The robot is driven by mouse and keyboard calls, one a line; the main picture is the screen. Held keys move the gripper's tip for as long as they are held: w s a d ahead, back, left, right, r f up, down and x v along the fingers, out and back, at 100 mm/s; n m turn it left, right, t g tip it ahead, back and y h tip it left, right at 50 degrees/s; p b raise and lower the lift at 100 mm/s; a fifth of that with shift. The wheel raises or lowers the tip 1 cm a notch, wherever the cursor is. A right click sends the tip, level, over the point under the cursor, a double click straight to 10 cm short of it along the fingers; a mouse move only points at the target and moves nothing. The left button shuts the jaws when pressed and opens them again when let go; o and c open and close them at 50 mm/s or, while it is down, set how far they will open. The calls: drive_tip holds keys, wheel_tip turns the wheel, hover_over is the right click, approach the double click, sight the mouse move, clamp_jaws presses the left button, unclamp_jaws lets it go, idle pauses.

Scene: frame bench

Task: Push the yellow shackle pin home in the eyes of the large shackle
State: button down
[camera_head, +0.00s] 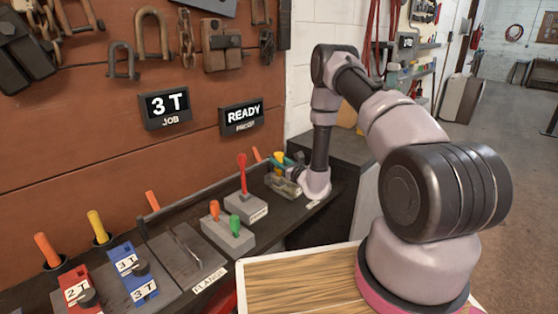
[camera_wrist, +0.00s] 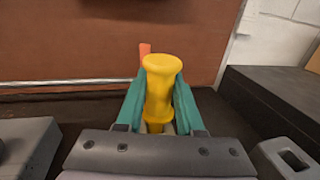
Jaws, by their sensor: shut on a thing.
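My gripper (camera_head: 291,162) is at the far end of the bench, its teal fingers shut on the yellow shackle pin (camera_head: 279,157). In the wrist view the pin (camera_wrist: 160,90) stands between the two teal fingers (camera_wrist: 160,105), its rounded head up and its lower end hidden by my gripper's body. A grey metal piece (camera_head: 283,186) sits just below my gripper in the head view. I cannot tell whether it is the large shackle. The shackle's eyes, and how deep the pin sits in them, are hidden.
A red lever (camera_head: 242,172) and a block with orange and green knobs (camera_head: 229,229) stand nearer on the bench. Signs read "3 T" (camera_head: 164,106) and "READY" (camera_head: 241,117) on the back board. An orange peg (camera_wrist: 145,50) stands behind the pin. A dark cabinet (camera_wrist: 275,100) is at right.

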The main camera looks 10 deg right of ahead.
drive_tip(key=shift+f, duration=0.25)
drive_tip(key=shift+f, duration=0.3)
drive_tip(key=shift+f, duration=0.6)
drive_tip(key=shift+c, duration=2.3)
unclamp_jaws()
drive_tip(key=shift+s, duration=0.1)
drive_tip(key=v, duration=1)
drive_tip(key=shift+s+d, duration=0.15)
drive_tip(key=shift+s, duration=0.15)
